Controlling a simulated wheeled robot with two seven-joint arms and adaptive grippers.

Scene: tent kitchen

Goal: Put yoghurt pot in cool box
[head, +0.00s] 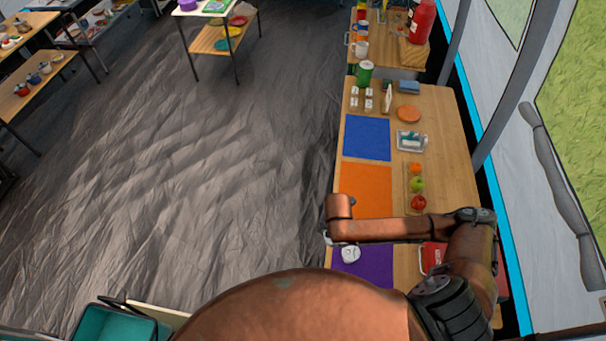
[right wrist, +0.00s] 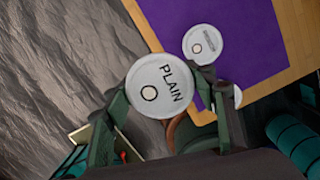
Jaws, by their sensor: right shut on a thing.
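A yoghurt pot with a round white lid marked PLAIN (right wrist: 168,78) is between the fingers of my right gripper (right wrist: 160,96) in the right wrist view. The gripper is shut on it and holds it over the grey floor beside the table edge. In the head view my right arm hides most of this gripper and the pot. A second white-lidded pot (right wrist: 204,45) stands on the purple mat (right wrist: 232,25); it also shows in the head view (head: 350,254). The open teal cool box (head: 112,328) is at the bottom left, partly cut off. My left gripper is not in view.
The long wooden table (head: 448,160) runs along the tent wall at right. It bears an orange mat (head: 366,180), a blue mat (head: 367,138), fruit on a board and a red case (head: 432,258) partly behind my arm. The floor left of the table is clear.

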